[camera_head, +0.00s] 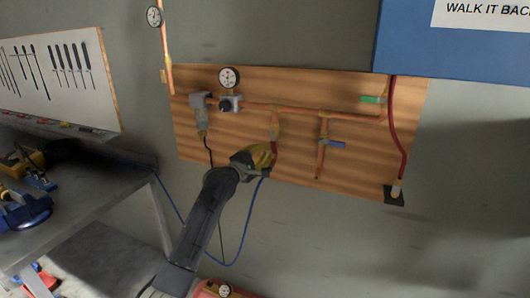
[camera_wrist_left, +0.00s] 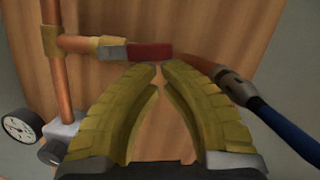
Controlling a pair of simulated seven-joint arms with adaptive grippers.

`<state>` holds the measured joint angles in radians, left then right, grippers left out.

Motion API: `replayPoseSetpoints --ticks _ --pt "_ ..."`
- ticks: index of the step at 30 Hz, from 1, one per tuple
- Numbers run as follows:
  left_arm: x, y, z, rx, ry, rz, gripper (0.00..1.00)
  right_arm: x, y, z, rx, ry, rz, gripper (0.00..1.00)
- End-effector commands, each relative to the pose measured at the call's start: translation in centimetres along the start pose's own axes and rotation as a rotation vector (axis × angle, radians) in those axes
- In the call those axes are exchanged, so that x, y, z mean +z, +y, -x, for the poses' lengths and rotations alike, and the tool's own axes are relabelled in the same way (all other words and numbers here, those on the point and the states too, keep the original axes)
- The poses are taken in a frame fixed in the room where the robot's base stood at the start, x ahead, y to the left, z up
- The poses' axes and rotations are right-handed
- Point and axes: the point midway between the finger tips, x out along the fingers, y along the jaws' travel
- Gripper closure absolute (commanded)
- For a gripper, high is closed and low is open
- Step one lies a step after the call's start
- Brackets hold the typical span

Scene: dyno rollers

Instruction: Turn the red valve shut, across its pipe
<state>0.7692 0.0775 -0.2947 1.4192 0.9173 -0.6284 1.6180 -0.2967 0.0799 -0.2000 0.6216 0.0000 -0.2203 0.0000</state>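The red valve handle (camera_wrist_left: 150,51) shows in the left wrist view just beyond my fingertips. It lies lengthwise along its copper branch pipe (camera_wrist_left: 75,43). In the head view the red handle (camera_head: 274,147) is small and partly hidden by my gripper. My left gripper (camera_head: 271,150) is in front of the board at this branch. In the left wrist view its yellow fingers (camera_wrist_left: 159,66) come together at the tips, with nothing visible between them. I cannot tell whether the tips touch the handle. My right gripper is not in view.
A wooden board (camera_head: 225,150) carries the pipes. A blue-handled valve (camera_head: 336,144) is on the neighbouring branch, and a green handle (camera_head: 372,99) is farther right. A gauge (camera_head: 229,77) stands above the main pipe. A workbench (camera_head: 90,200) is at the left.

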Motion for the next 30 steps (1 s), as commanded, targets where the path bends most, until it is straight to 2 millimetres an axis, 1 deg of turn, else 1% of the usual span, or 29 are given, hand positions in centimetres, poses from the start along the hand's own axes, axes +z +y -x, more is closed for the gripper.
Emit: replayPoseSetpoints --ticks 19,30 --pt "0.46 -0.22 -0.11 0.0 -0.002 0.0 1.0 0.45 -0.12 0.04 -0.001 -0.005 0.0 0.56" --pt "0.22 -0.24 -0.05 -0.001 -0.002 -0.001 1.0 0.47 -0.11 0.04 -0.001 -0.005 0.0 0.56"
